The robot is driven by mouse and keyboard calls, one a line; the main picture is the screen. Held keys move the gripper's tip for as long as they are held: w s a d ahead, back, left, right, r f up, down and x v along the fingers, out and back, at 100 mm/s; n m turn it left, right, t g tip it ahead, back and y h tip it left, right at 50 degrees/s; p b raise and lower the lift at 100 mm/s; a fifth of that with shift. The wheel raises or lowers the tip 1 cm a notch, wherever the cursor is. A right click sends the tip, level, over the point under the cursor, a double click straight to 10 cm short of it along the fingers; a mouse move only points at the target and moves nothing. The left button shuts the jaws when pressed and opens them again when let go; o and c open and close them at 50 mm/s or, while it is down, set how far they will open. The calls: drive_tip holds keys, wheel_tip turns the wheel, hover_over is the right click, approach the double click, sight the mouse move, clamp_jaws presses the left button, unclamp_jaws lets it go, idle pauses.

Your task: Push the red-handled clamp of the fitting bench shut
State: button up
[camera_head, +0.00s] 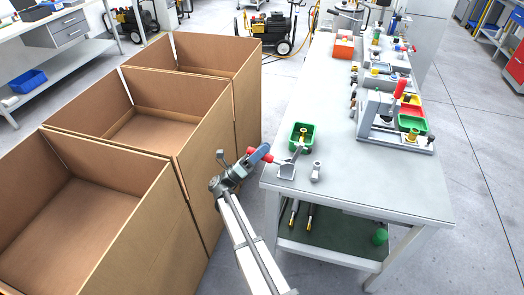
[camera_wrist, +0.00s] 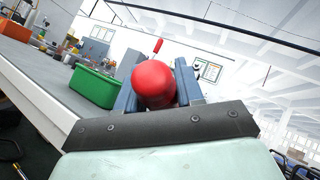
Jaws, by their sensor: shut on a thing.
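A small grey clamp (camera_head: 287,170) is at the near left edge of the bench top (camera_head: 345,190). Its red handle (camera_head: 269,158) sticks out to the left, lying low past the edge. My gripper (camera_head: 260,154), with blue fingers, is shut on this handle. In the wrist view the handle's rounded red end (camera_wrist: 154,84) sits between the two fingers. The clamp's body is hidden behind the handle there. A larger grey fixture (camera_head: 375,118) further back on the bench has an upright red lever (camera_head: 400,88).
A green bin (camera_head: 301,136) with a brass part stands just behind the clamp, and a small grey fitting (camera_head: 316,171) stands to its right. Open cardboard boxes (camera_head: 190,150) fill the floor left of my arm. The bench's front right top is clear.

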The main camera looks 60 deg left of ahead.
clamp_jaws()
drive_tip(key=shift+r, duration=0.15)
drive_tip(key=m+g, duration=0.1)
drive_tip(key=r+m+g+h, duration=0.1)
drive_tip(key=m, duration=0.1)
drive_tip(key=shift+w+d+r+g+h, duration=0.3)
drive_tip(key=shift+d+r+g+h, duration=0.05)
drive_tip(key=shift+d+g+h, duration=0.05)
drive_tip(key=shift+w+d+r+m+g, duration=0.3)
drive_tip(key=shift+r+m+g, duration=0.1)
drive_tip(key=shift+m+g, duration=0.15)
drive_tip(key=shift+w+d+r+m+g, duration=0.25)
drive_tip(key=shift+r+m+g, duration=0.1)
drive_tip(key=shift+m+g, duration=0.15)
drive_tip(key=d+m+g, duration=0.1)
drive_tip(key=w+r+g, duration=0.1)
drive_tip(key=g, duration=0.1)
drive_tip(key=shift+w+d+r+m, duration=0.15)
drive_tip(key=shift+w+d+m, duration=0.15)
drive_tip(key=shift+d+m, duration=0.05)
drive_tip(key=shift+w+d+r+m+g+y, duration=0.2)
drive_tip(key=shift+w+d+m+g+y, duration=0.5)
drive_tip(key=shift+g, duration=0.55)
drive_tip(key=shift+w, duration=0.2)
drive_tip(key=o, duration=0.7)
unclamp_jaws()
drive_tip(key=shift+s, duration=0.1)
